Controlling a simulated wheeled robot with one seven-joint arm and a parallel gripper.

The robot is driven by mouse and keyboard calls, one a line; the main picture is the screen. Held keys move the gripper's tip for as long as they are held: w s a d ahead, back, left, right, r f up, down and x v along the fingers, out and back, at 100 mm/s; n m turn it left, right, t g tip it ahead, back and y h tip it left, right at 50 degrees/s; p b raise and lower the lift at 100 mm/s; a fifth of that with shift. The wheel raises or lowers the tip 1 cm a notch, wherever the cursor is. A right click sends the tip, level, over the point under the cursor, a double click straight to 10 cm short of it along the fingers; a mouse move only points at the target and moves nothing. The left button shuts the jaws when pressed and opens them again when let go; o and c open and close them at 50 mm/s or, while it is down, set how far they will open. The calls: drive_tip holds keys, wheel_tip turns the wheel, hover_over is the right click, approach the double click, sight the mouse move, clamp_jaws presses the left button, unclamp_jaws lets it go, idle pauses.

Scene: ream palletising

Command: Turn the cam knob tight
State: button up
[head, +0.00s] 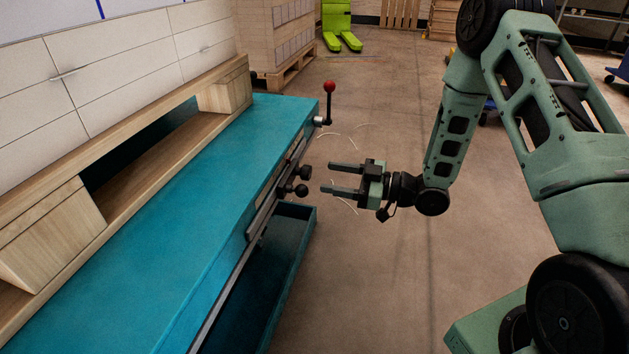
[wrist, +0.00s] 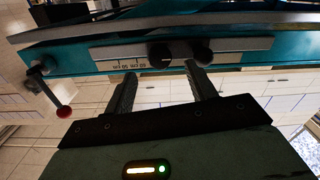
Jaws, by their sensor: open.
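Two black knobs sit on the rail along the teal bench's front edge: an upper knob (head: 305,172) and a lower knob (head: 301,190). I cannot tell which one is the cam knob. Both also show in the wrist view, one left (wrist: 160,55) and one right (wrist: 198,53). My gripper (head: 327,177) is open and empty, its two fingers pointing left at the knobs with a small gap. In the wrist view my gripper (wrist: 160,72) has its fingertips just short of the rail, the right finger nearest the knobs.
A lever with a red ball (head: 329,87) stands at the bench's far corner. A numbered scale (wrist: 120,54) runs beside the knobs. A dark open trough (head: 290,235) hangs below the bench edge. The floor right of the bench is clear around my gripper.

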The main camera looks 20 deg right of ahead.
sight(310, 174)
drive_tip(key=shift+b+x, duration=0.65)
drive_tip(key=shift+x, duration=2.05)
drive_tip(key=c, duration=1)
